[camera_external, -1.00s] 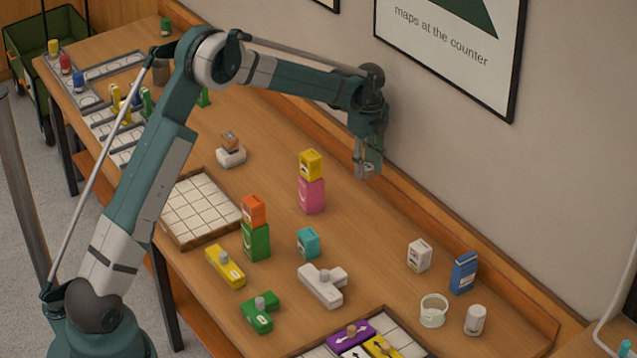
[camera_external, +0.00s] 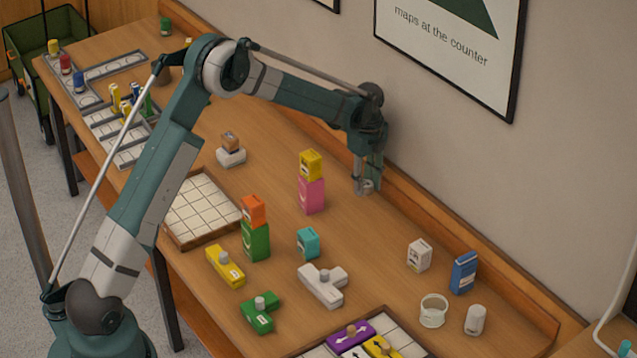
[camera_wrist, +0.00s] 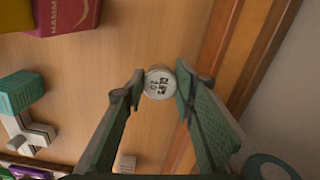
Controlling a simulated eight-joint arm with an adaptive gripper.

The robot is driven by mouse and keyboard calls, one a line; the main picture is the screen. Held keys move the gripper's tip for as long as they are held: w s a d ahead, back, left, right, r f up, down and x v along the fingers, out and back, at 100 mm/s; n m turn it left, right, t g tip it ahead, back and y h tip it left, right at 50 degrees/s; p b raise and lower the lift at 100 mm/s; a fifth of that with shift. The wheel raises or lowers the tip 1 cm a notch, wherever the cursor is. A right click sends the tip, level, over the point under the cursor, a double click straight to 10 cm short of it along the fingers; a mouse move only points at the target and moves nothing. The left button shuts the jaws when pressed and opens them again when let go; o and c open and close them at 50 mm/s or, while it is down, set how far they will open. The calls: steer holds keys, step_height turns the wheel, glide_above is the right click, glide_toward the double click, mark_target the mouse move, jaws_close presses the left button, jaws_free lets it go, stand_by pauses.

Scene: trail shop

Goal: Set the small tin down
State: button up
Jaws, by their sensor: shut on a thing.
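The small tin (camera_external: 364,187) is a pale grey, round tin low between my fingertips near the wall side of the table. In the wrist view its round top (camera_wrist: 158,84) faces the camera, with dark lettering. My gripper (camera_external: 367,180) points down and is shut on the tin, with one finger on each side, as the wrist view (camera_wrist: 159,83) also shows. The tin is at or very close to the tabletop (camera_external: 400,222); I cannot tell if its base touches.
A pink box (camera_external: 311,195) with a yellow box (camera_external: 311,165) on top stands left of my gripper. A wooden ledge (camera_external: 450,229) runs along the wall behind. A teal box (camera_external: 308,242) and a white box (camera_external: 419,255) stand nearer the front. The table around the tin is bare.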

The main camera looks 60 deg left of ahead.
mark_target(364, 204)
steer(key=shift+f, duration=0.5)
steer(key=shift+f, duration=0.1)
steer(key=shift+f, duration=1.75)
steer(key=shift+f+b, duration=0.15)
steer(key=shift+b, duration=0.2)
steer(key=o, duration=0.9)
step_height(364, 204, up, 12)
steer(key=shift+r+p, duration=0.15)
steer(key=shift+p, duration=0.55)
